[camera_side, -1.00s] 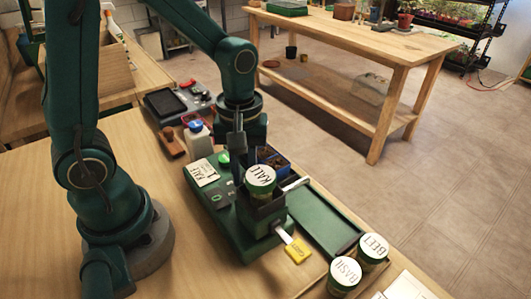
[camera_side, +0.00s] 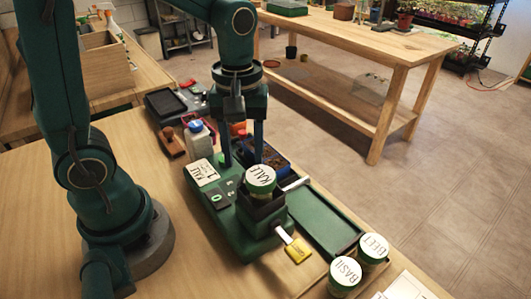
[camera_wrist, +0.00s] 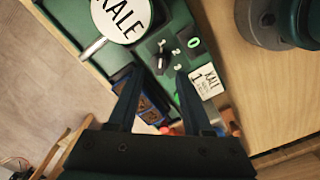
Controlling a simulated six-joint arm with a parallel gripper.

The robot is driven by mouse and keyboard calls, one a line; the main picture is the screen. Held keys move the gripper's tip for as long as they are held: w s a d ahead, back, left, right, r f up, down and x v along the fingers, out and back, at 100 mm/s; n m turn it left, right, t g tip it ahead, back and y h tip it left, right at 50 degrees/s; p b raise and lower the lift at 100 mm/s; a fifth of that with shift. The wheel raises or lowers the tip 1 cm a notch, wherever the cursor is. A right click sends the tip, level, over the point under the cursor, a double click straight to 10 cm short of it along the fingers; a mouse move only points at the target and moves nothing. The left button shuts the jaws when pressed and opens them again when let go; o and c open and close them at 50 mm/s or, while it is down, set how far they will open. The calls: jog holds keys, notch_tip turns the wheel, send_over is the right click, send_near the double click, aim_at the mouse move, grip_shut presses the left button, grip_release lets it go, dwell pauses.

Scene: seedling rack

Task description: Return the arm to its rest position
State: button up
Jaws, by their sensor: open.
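My gripper (camera_side: 243,158) is open, its two fingers pointing down and apart with nothing between them. It is above and behind the KALE jar (camera_side: 260,180), clear of it. The jar stands upright in a dark holder on the green machine (camera_side: 231,229). In the wrist view my gripper (camera_wrist: 158,74) has its fingertips near the machine's dial and buttons, and the round KALE lid (camera_wrist: 121,18) lies beyond them at the top.
The BASIL jar (camera_side: 345,273) and BEET jar (camera_side: 373,248) stand at the front right. A green tray (camera_side: 326,222) extends from the machine. A white bottle (camera_side: 198,142) and a blue bin (camera_side: 277,165) stand close to the fingers. Bare table lies at front left.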

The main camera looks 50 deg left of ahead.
jog(key=shift+r, duration=0.15)
jog(key=shift+r, duration=0.2)
jog(key=s+r+m+t, duration=0.5)
jog(key=s+m, duration=0.1)
jog(key=m, duration=0.4)
jog(key=shift+d+t, duration=0.25)
jog(key=shift+t, duration=0.05)
